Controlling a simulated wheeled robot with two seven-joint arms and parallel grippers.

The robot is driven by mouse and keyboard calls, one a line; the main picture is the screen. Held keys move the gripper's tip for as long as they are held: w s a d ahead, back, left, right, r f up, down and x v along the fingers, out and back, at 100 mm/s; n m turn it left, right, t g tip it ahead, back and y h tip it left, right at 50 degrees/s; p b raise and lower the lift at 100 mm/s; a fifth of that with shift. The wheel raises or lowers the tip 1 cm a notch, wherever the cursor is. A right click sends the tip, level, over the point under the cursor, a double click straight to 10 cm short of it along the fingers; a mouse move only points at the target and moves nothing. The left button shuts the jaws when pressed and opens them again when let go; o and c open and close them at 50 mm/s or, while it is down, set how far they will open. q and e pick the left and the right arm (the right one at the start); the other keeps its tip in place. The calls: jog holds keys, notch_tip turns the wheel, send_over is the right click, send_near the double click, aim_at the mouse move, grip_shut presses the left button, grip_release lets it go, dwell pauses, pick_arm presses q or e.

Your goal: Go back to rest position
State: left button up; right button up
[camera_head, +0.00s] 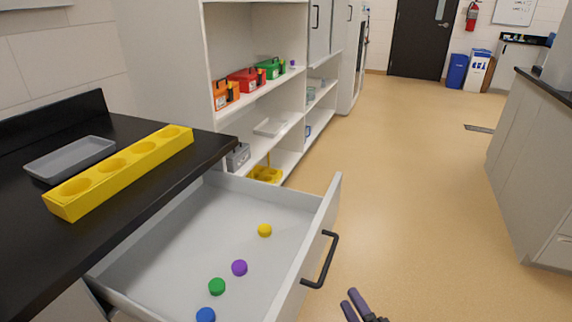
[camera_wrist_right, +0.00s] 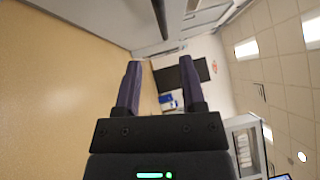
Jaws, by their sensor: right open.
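My right gripper (camera_head: 355,304) shows at the bottom edge of the head view, over the floor, to the right of the drawer handle and apart from it. In the right wrist view the right gripper (camera_wrist_right: 160,85) has its two dark purple fingers spread with nothing between them. My left gripper is not in view. The drawer (camera_head: 180,252) is pulled out and holds a yellow (camera_head: 265,230), a purple (camera_head: 239,267), a green (camera_head: 217,286) and a blue (camera_head: 206,315) round cap. Its black handle (camera_head: 328,262) is on the front panel.
A yellow block with round holes (camera_head: 66,205) and a grey tray (camera_head: 70,158) are on the black counter (camera_head: 130,128). White shelves (camera_head: 215,50) with orange, red and green boxes stand behind. Open floor (camera_head: 430,170) lies to the right, before grey cabinets (camera_head: 530,160).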

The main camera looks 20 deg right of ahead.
jog(key=s+a+f+n+g+y+p, duration=0.1)
jog(key=s+f+n+g, duration=0.55)
jog(key=f, duration=0.45)
jog(key=s+a+f+n+g, duration=0.2)
jog(key=s+f+n+g, duration=0.45)
jog(key=f, duration=0.55)
jog(key=s+f+n+g, duration=0.2)
jog(key=s+n, duration=0.1)
jog(key=s, duration=0.4)
jog(key=s+a+f+n+g, duration=0.1)
jog(key=s+f+n+g, duration=0.1)
jog(key=s, duration=0.5)
jog(key=s+a+f+n+g+p, duration=0.1)
jog(key=s+f+n+g, duration=0.1)
jog(key=s+n, duration=0.3)
jog(key=shift+s+g, duration=0.5)
jog(key=shift+s, duration=0.65)
